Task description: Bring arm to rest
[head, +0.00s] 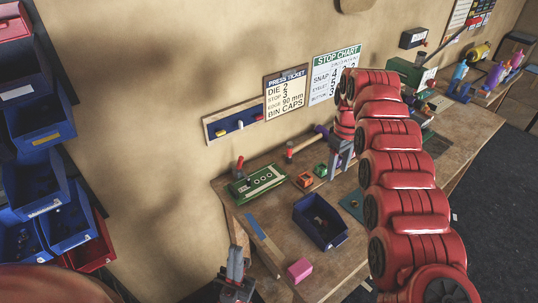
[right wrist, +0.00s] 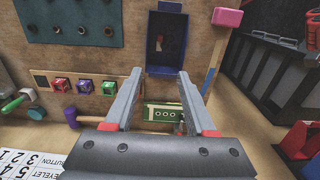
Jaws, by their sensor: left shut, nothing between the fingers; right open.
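My right arm, a chain of red links, reaches up from the lower right of the head view and bends down over the workbench (head: 290,215). My right gripper (head: 338,165) points down above the bench; in the right wrist view its grey fingers (right wrist: 160,74) are apart with nothing held between them. Beyond the fingers lie the blue bin (right wrist: 165,67) and a green fixture (right wrist: 160,113). My left gripper (head: 236,262) is low in the head view, pointing up near the bench's left edge, shut and empty.
The bench holds a blue bin (head: 320,239), a pink block (head: 300,270), a green fixture (head: 258,184) and small colored blocks (head: 304,179). Wall signs (head: 286,93) hang behind. Blue storage bins (head: 42,128) stand at left. Dark floor (head: 490,190) is open at right.

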